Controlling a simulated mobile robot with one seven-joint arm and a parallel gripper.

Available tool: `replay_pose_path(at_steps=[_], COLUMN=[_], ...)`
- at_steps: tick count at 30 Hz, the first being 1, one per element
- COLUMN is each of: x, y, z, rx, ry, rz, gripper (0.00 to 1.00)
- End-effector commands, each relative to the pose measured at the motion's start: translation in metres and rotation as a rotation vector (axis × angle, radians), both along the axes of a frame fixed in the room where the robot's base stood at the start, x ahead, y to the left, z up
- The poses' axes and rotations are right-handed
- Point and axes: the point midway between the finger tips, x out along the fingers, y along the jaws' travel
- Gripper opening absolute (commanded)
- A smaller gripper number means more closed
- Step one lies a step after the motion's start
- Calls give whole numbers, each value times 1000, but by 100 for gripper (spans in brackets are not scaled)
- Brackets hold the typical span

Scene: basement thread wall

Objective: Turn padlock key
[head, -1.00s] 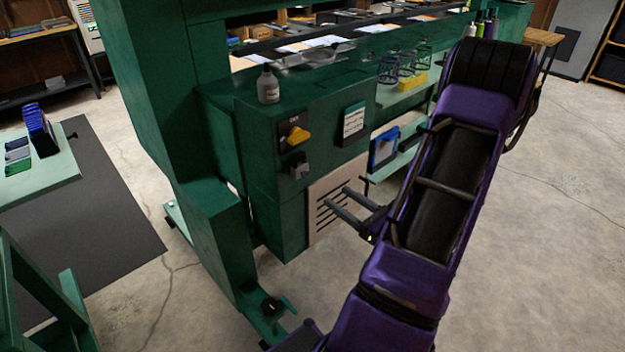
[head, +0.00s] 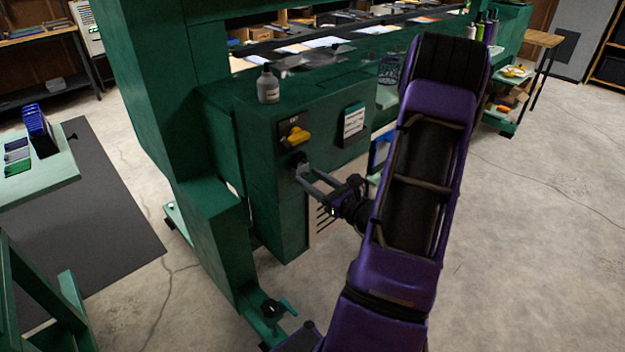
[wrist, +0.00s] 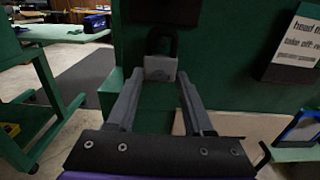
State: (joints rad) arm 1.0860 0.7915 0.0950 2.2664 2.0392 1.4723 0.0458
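A grey padlock (head: 299,160) with a dark shackle hangs on the green machine front, below a yellow rotary switch (head: 294,135). In the wrist view the padlock (wrist: 160,68) is upright, straight ahead between the fingertips. My gripper (head: 307,175) reaches to the padlock from the right, and its tips cover part of it in the head view. In the wrist view my gripper (wrist: 160,80) is open, with a finger on either side of the padlock body. I cannot tell whether the fingers touch it. I cannot make out a key.
A white printed sign (head: 354,122) is on the machine front to the right of the padlock. A grey bottle (head: 268,85) stands on the machine ledge above. The floor at right is clear.

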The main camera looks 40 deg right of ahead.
Motion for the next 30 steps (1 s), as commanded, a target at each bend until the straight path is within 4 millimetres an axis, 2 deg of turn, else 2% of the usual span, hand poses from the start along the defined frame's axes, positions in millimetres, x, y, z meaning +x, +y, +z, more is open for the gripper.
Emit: replay_pose_path(at_steps=[1, 8, 20, 30], x=[0, 0, -1, -1], y=[0, 0, 0, 0], z=[0, 0, 1, 3], rx=[0, 0, 24, 220], ry=[0, 0, 2, 19], rz=[0, 0, -1, -2], gripper=[40, 0, 0, 0])
